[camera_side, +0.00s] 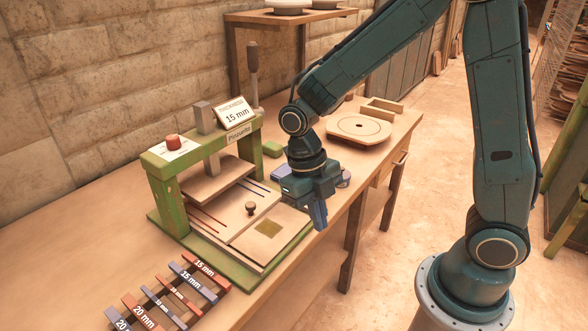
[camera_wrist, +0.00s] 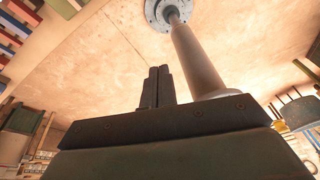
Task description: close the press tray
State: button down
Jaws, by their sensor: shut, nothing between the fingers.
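The green press (camera_side: 200,155) stands on the wooden bench, with a sign reading 15 mm on top and a pressing plate (camera_side: 215,178) under its frame. The pale wooden press tray (camera_side: 245,236) sits on the base, mostly out in front of the pressing plate. The shut fingers also show in the wrist view (camera_wrist: 158,72), where the tray is not visible.
Several red and blue bars marked 15 mm and 20 mm lie on a rack (camera_side: 168,292) at the front left.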

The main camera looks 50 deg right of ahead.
notch_tip(320, 180, up, 8)
jog(key=s+d+m+t, duration=0.2)
jog(key=m+t, duration=0.1)
jog(key=m, duration=0.9)
jog(key=shift+s, duration=0.25)
jog(key=shift+d, duration=0.1)
jog(key=w+d+f+m+t+y, duration=0.4)
jog(key=w+d+f+t, duration=0.1)
jog(key=w+f, duration=0.6)
jog(key=shift+w+d+f+t, duration=0.4)
jog(key=shift+d+f, duration=0.2)
jog(key=shift+d, duration=0.05)
jog(key=shift+f, duration=0.1)
